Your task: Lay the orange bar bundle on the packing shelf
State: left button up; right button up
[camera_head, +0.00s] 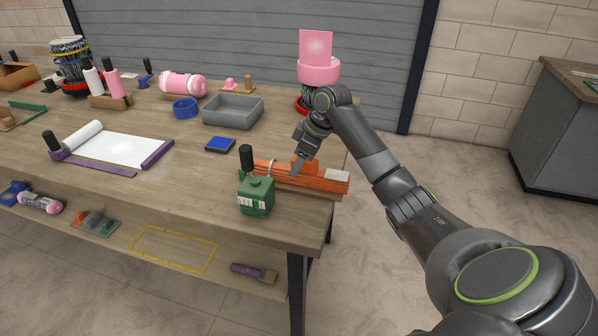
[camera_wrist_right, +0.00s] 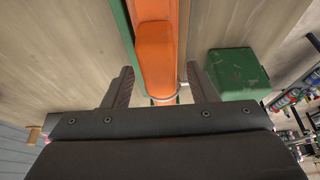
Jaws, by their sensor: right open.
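The orange bar bundle (camera_head: 325,180) lies on the tabletop near its right front corner. Its raised orange block (camera_wrist_right: 155,60) shows in the right wrist view, with a pale band near it. My right gripper (camera_head: 297,166) is at the bundle from above, by the raised block. In the wrist view its open fingers (camera_wrist_right: 160,72) stand on either side of the bundle's line, with gaps to both. Whether they reach down beside it I cannot tell. The lower shelf (camera_head: 125,240) under the tabletop has a yellow rectangle outline (camera_head: 205,267) on it. My left gripper is not in view.
A green canister (camera_head: 256,196) stands close in front of the bundle and also shows in the wrist view (camera_wrist_right: 238,75). A grey tray (camera_head: 233,111) and a blue pad (camera_head: 220,144) lie behind. A brush (camera_head: 254,273) lies right of the yellow outline, whose inside is clear.

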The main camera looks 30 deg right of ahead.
jog(key=shift+w+f, duration=0.1)
jog(key=shift+f, duration=0.25)
jog(key=shift+c, duration=0.4)
grip_shut()
jog(key=shift+r, duration=0.1)
